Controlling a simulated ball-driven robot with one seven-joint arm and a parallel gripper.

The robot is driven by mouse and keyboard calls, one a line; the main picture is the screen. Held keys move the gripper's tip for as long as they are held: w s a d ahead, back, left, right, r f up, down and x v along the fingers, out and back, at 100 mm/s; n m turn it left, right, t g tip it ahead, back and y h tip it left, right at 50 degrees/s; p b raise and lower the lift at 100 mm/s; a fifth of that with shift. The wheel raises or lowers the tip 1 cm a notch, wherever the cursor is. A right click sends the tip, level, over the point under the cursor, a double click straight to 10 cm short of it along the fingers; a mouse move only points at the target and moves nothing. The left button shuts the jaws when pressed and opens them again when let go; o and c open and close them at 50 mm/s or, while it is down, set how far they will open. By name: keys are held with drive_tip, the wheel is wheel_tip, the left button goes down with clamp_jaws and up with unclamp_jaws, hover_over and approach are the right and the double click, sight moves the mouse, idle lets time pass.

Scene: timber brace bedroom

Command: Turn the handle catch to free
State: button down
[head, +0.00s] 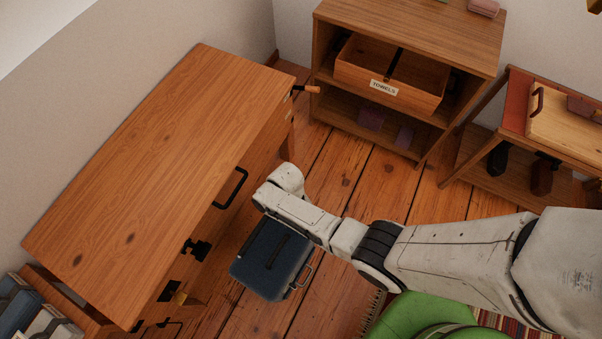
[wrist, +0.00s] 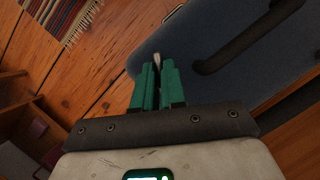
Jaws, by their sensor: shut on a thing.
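My gripper (wrist: 156,72) has green fingers, closed on a thin pale piece (wrist: 156,58) that shows only at the tips. I cannot tell whether this piece is the handle catch. A blue case (head: 258,268) with a dark bar handle is below my arm in the head view. In the wrist view the blue case (wrist: 205,28) lies right beside and beyond the fingers, and its dark handle (wrist: 250,38) is to their right. The head view hides my fingers behind my wrist. The wooden desk (head: 150,160) has a black pull handle (head: 243,182) and a black fitting (head: 195,247) on its front.
A lever with an orange grip (head: 308,89) sticks out at the desk's far corner. A shelf unit (head: 420,35) holds a towels drawer (head: 383,86). A side table (head: 513,118) stands right. Plank floor (head: 360,170) is open between them; a green seat (head: 420,312) is near.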

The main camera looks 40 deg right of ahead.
drive_tip(key=n+h, duration=0.1)
drive_tip(key=n, duration=0.1)
drive_tip(key=n+h, duration=0.1)
drive_tip(key=n, duration=0.2)
drive_tip(key=shift+a, duration=0.15)
drive_tip(key=shift+n, duration=0.3)
idle(0.3)
drive_tip(key=c, duration=1.2)
unclamp_jaws()
drive_tip(key=shift+r, duration=0.1)
drive_tip(key=p+v, duration=0.2)
drive_tip(key=v, duration=0.8)
drive_tip(key=shift+w+r+p, duration=0.2)
drive_tip(key=shift+r+p, duration=0.05)
drive_tip(key=shift+p, duration=0.1)
drive_tip(key=shift+a, duration=0.15)
